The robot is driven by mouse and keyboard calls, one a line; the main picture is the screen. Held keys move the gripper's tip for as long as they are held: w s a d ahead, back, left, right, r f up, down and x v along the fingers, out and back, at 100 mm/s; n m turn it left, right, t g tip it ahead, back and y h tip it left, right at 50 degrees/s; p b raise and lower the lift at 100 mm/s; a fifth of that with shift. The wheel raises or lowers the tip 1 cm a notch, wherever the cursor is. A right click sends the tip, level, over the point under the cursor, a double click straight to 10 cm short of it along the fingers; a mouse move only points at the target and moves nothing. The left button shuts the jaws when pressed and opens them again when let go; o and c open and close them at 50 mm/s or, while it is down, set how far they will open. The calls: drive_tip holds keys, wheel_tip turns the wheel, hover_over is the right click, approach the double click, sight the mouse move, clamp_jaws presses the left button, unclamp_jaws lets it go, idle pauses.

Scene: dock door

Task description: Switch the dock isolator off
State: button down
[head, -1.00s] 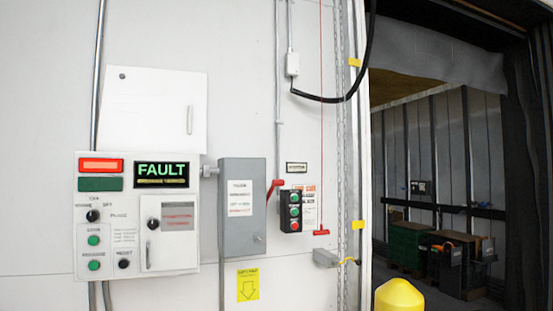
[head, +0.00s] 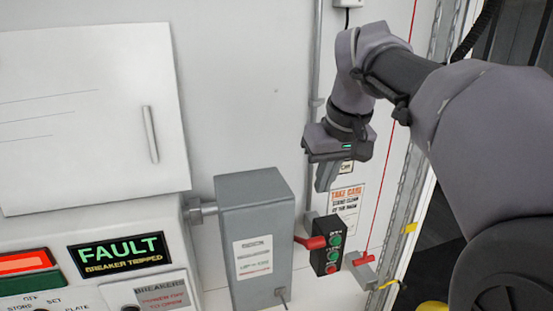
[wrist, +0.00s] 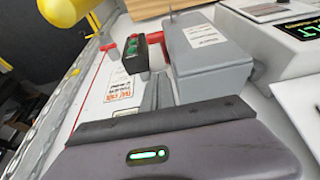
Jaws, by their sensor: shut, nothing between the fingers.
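The dock isolator is a grey upright box (head: 253,245) with a white label on its front, fixed to the wall. Its red lever (head: 312,242) sticks out from the box's right side, beside the push-button station. In the wrist view the isolator box (wrist: 213,62) lies just beyond my fingers, and its red lever (wrist: 157,38) shows by its side. My gripper (head: 325,183) is shut and empty, pointing down, above the lever and apart from it in the head view. In the wrist view the shut fingers (wrist: 158,92) show in front of the wall.
A black push-button station (head: 327,244) sits right of the lever. A red pull-cord handle (head: 364,259) hangs further right. At left is a control panel with a lit FAULT display (head: 119,254) reading breaker tripped, below a white cabinet (head: 85,110). A yellow bollard (wrist: 65,10) shows in the wrist view.

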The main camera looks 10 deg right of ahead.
drive_tip(key=b, duration=0.1)
hover_over(315, 238)
drive_tip(key=w, duration=0.1)
wheel_tip(315, 238, down, 8)
drive_tip(key=f, duration=0.1)
wheel_tip(315, 238, down, 2)
drive_tip(key=shift+s, duration=0.15)
drive_tip(key=shift+s+f, duration=0.5)
drive_tip(key=shift+w+f, duration=0.1)
drive_tip(key=shift+w, duration=0.05)
